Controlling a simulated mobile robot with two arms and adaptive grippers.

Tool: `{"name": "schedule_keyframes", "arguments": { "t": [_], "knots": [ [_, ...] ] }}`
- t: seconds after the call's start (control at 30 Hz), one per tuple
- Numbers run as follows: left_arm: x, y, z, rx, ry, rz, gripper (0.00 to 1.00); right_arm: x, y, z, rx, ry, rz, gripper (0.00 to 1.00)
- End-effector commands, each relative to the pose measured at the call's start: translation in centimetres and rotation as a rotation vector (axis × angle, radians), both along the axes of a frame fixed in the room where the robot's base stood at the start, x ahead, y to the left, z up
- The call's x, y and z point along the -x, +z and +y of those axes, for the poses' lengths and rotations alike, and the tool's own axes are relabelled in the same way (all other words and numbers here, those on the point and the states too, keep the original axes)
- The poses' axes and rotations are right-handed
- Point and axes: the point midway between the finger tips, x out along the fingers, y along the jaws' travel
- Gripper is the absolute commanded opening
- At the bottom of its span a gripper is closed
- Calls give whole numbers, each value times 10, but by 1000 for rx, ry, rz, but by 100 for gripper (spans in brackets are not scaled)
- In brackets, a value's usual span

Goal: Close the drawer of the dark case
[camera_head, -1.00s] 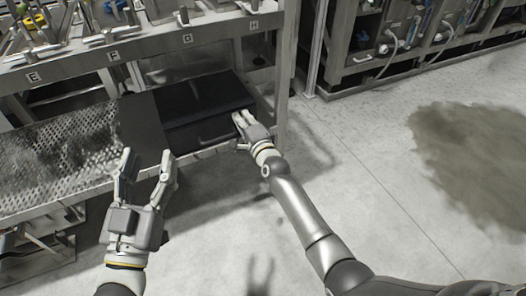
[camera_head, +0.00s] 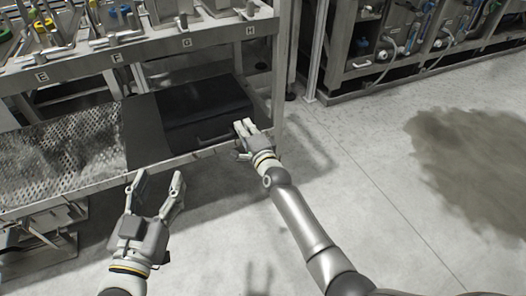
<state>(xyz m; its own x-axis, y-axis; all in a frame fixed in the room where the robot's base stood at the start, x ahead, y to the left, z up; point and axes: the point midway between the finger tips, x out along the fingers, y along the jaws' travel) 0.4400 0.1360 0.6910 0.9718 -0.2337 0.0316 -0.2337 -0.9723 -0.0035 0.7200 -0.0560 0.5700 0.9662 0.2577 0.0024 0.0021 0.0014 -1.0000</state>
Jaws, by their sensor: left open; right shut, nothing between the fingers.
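The dark case (camera_head: 200,100) lies on the lower shelf of the metal rack, near the shelf's right end. Its drawer front (camera_head: 190,139) with a bar handle (camera_head: 213,139) faces me, and no clear gap shows between drawer and case body. My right gripper (camera_head: 241,127) is shut and empty, just in front of the right end of the drawer front; whether it touches is hard to tell. My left gripper (camera_head: 158,182) is open and empty, in front of the shelf and to the lower left of the case.
A dark mat (camera_head: 146,133) lies left of the case, beside a perforated metal shelf surface (camera_head: 60,155). The upper shelf edge (camera_head: 140,52) with letter labels runs above the case. A rack post (camera_head: 282,70) stands right of it. The floor (camera_head: 360,190) at right is clear.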

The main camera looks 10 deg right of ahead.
Motion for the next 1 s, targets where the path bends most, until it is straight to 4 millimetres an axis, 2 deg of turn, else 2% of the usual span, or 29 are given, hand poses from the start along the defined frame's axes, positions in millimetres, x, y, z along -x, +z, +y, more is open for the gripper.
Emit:
{"name": "schedule_keyframes", "arguments": {
  "t": [0.27, 0.6, 0.8, 1.0],
  "knots": [
    [8, -43, 9, -61, 16, 237, 53, 28, 0, -8, 1, -1, 3, 0],
    [35, -93, 24, -130, 35, 526, 53, 65, -1, -18, 2, -1, 4, 0],
    [54, -114, 31, -161, 44, 662, 53, 84, -2, -23, 2, 0, 4, 0],
    [64, -124, 36, -176, 50, 731, 53, 94, -2, -26, 1, 0, 3, 0]
  ]
}}
